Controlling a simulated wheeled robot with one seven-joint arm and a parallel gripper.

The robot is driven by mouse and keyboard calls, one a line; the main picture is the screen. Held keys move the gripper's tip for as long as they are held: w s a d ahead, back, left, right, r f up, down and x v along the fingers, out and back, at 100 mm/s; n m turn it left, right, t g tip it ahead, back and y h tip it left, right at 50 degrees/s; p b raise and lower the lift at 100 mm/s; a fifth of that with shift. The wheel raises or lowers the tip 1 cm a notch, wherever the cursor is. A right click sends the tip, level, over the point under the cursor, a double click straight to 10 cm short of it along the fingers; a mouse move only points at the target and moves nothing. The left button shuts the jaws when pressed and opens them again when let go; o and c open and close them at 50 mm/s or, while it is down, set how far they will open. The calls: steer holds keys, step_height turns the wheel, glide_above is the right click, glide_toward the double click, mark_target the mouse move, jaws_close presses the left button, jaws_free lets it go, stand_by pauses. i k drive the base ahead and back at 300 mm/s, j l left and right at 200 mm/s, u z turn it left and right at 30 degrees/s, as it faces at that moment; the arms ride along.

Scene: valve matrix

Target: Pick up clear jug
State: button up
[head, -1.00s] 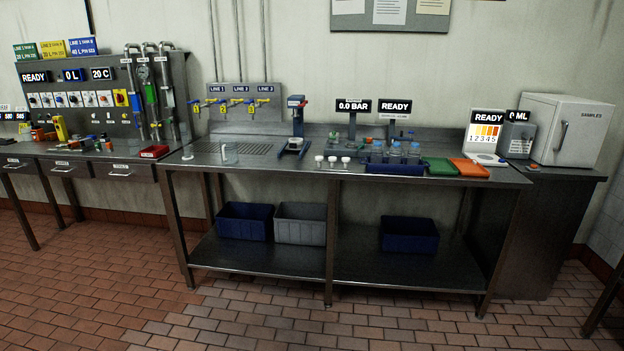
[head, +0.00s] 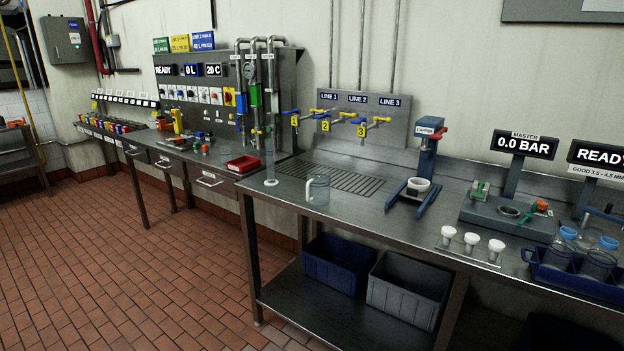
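The clear jug (head: 318,191) stands upright near the front left edge of the steel bench (head: 345,215) in the head view. It is see-through, with a pale handle on its left side. A slim clear cylinder (head: 270,168) on a white base stands to its left, apart from it. My gripper is not in view.
A drain grate (head: 340,178) lies behind the jug, below the line taps (head: 342,119). A blue and red stand (head: 421,170), white-capped pieces (head: 471,242) and a blue bottle rack (head: 575,275) are to the right. Tiled floor in front is clear.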

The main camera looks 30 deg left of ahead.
mark_target(318, 186)
steer(key=i+j+u, duration=0.1)
steer(key=i+u, duration=0.65)
steer(key=i+l+u, duration=0.1)
steer(key=i+u, duration=0.25)
steer(key=i+j+u, duration=0.1)
steer(key=i+j, duration=0.15)
steer(key=i, duration=0.15)
steer(key=i+j, duration=0.2)
steer(key=i, duration=0.15)
steer(key=i+j+u, duration=0.15)
steer(key=i, duration=0.25)
steer(key=i+j+u, duration=0.1)
steer(key=i+j, duration=0.15)
steer(key=i, duration=0.15)
